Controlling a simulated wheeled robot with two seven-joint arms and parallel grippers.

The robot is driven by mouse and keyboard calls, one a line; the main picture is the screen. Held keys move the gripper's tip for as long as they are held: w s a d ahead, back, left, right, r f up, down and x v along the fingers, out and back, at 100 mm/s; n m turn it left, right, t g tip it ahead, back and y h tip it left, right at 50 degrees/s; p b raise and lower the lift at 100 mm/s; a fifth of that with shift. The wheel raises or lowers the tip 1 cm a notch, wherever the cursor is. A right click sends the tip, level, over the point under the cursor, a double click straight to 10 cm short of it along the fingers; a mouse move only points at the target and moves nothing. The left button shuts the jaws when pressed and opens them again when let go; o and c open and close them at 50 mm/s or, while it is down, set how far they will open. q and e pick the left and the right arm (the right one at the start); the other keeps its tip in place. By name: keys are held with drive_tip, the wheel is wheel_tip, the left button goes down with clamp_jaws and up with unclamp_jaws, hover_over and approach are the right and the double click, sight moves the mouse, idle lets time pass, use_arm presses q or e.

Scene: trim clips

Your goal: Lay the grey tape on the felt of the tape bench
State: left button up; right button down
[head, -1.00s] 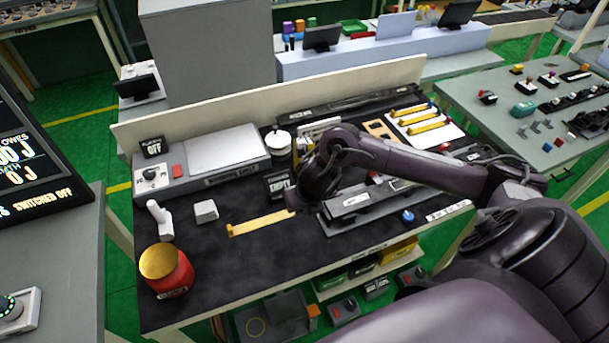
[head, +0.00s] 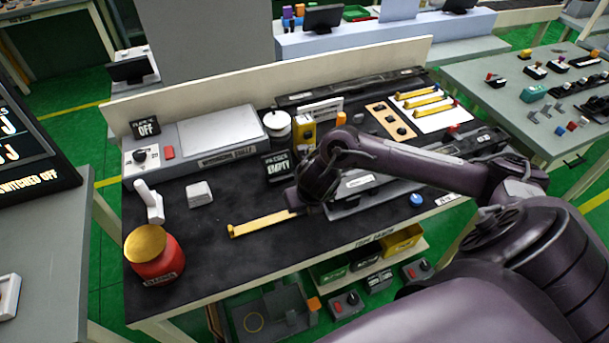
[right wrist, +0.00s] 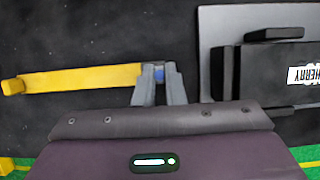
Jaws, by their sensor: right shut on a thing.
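My right gripper (head: 297,207) is shut on one end of a flat yellow strip (head: 262,224). In the right wrist view the fingertips (right wrist: 159,73) pinch its right end, where a bit of blue shows; the yellow strip (right wrist: 85,78) extends left to a raised tab. It is over the dark felt top (head: 215,258) of the bench, level or nearly so; whether it touches the felt I cannot tell. I see no strip that is plainly grey. Several similar yellow strips (head: 428,101) lie on a white sheet at the back right. My left gripper is out of view.
A red jar with a gold lid (head: 154,255), a white handled tool (head: 149,202) and a small grey block (head: 199,193) stand at the left. A grey fixture (right wrist: 212,45) is close right of the gripper. A blue knob (head: 417,200) is near the front edge. Felt in front is clear.

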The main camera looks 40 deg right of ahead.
idle(0.4)
drive_tip(key=c, duration=1.4)
unclamp_jaws()
drive_tip(key=shift+c, duration=0.2)
drive_tip(key=v, duration=0.7)
drive_tip(key=shift+s+r+p, duration=0.2)
drive_tip(key=shift+r+p, duration=0.15)
drive_tip(key=shift+p, duration=0.05)
